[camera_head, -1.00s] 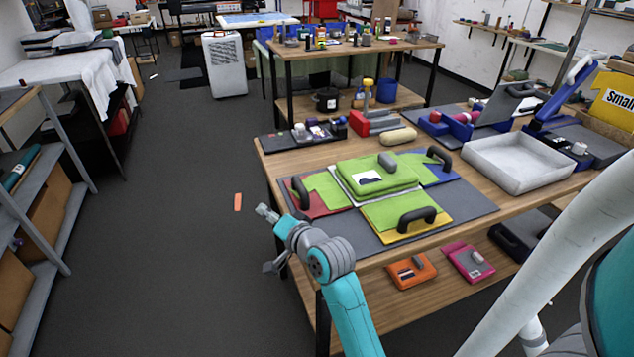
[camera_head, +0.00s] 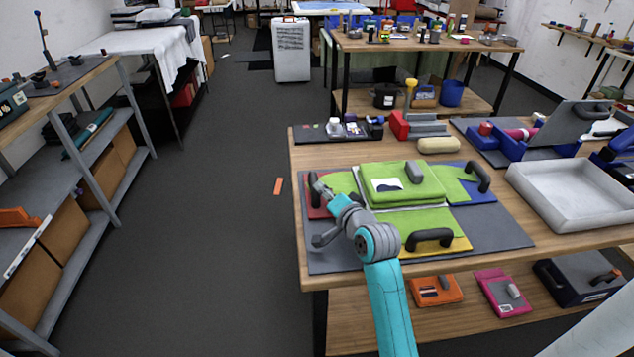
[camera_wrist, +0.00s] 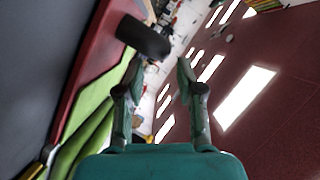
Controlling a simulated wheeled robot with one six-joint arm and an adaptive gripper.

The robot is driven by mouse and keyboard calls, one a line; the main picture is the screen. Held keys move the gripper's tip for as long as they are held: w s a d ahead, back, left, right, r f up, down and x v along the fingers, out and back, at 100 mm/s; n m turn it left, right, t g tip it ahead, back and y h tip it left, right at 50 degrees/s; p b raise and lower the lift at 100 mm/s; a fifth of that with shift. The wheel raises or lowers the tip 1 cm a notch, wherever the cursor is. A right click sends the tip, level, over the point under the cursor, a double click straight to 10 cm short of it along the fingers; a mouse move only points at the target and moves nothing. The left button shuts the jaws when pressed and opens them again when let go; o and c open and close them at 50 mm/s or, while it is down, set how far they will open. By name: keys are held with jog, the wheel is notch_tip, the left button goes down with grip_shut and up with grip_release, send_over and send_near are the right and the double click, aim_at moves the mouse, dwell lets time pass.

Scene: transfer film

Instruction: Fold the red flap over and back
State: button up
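The red flap (camera_head: 315,212) lies flat at the left of a set of coloured flaps on a grey mat (camera_head: 332,258). Its black handle (camera_head: 314,186) stands at its left side. My gripper (camera_head: 323,192) is beside this handle, overlapping it in the head view. In the wrist view, the handle (camera_wrist: 144,36) is just ahead of my open gripper (camera_wrist: 160,66), its end towards the gap between the fingers. Contact cannot be told. The red flap's edge (camera_wrist: 84,62) runs along the left there. Much of the flap is hidden by my arm in the head view.
A white tray (camera_head: 545,222) stands further right. Open floor lies left of the table.

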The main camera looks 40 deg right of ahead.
aim_at(314, 182)
jog(key=x, duration=0.7)
jog(key=shift+w, duration=0.15)
grip_shut()
